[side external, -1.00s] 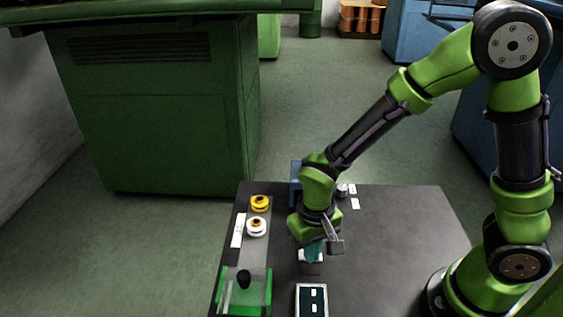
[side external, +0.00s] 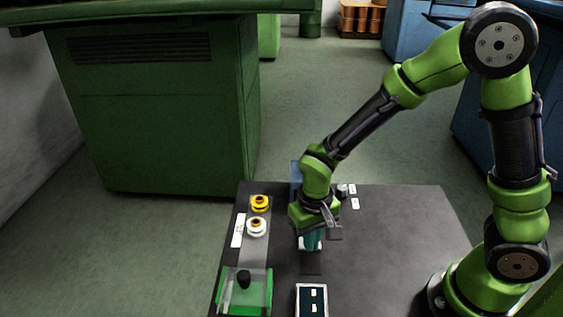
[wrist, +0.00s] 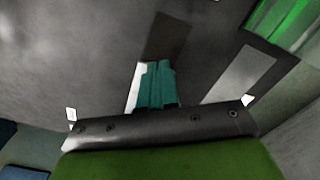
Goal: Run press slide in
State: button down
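A green press-like fixture (side external: 244,290) with a clear cover stands at the table's front left in the side external view. A black knob (side external: 244,279) shows on it. Green parts (wrist: 285,20) show at the top right of the wrist view, probably the same fixture. My gripper (side external: 311,241) points down near the table's middle, behind and right of the fixture, apart from it. Its teal fingers (wrist: 156,86) look close together in the wrist view. Whether they hold anything is unclear. A white patch (wrist: 136,84) shows beside them, partly hidden.
A yellow spool (side external: 260,203) and a white spool (side external: 256,227) stand at the left edge beside a white label (side external: 238,230). A dark-faced panel (side external: 312,300) lies at the front. A blue block (side external: 295,171) is behind my gripper. The table's right side is clear.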

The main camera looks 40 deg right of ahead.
jog(key=shift+w+d, duration=2.05)
jog(key=shift+w, duration=0.05)
jog(key=shift+s+a, duration=0.55)
jog(key=shift+a, duration=0.05)
jog(key=shift+r, duration=3.55)
